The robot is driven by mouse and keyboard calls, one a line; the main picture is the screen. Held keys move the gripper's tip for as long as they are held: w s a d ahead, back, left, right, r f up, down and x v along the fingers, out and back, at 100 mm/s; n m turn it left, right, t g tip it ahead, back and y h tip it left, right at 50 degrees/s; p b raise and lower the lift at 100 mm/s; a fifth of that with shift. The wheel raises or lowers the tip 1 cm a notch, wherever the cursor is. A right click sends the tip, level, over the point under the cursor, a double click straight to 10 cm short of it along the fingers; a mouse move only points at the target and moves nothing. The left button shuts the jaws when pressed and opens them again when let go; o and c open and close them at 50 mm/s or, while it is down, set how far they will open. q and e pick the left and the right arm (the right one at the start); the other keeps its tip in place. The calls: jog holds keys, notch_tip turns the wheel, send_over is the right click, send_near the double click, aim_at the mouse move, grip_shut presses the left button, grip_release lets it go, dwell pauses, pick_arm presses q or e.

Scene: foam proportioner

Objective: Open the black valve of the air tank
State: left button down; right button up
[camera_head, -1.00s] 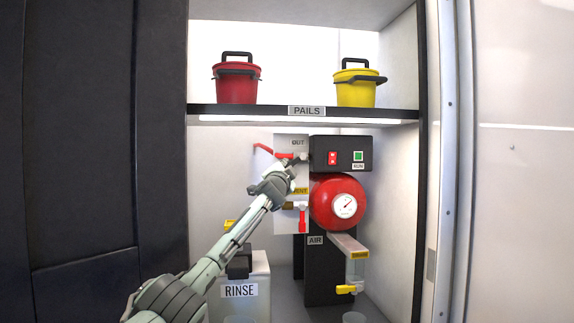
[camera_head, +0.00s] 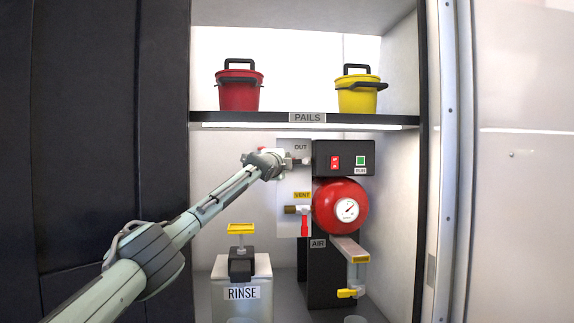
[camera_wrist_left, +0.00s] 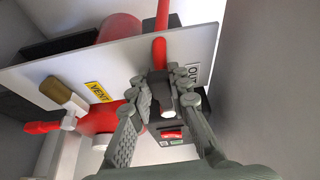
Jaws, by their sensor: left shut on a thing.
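The red air tank (camera_head: 341,206) with its round gauge (camera_head: 347,209) sits below a black box. On the panel (camera_head: 284,225) to its left is a valve under the OUT label (camera_head: 300,147). In the head view the gripper (camera_head: 287,162) hides most of the valve. The VENT valve (camera_head: 304,226) has a red handle hanging down. I see no clearly black valve handle.
The black box (camera_head: 322,163) has a red switch and a green button. The drain valve (camera_head: 347,293) has a yellow handle. A RINSE container (camera_head: 222,290) with a yellow-topped pump stands lower left. The pail shelf (camera_head: 260,119) is above the arm.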

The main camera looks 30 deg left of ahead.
pick_arm(q)
jog(key=shift+r, duration=0.1)
jog(key=c, duration=1.7)
grip_release()
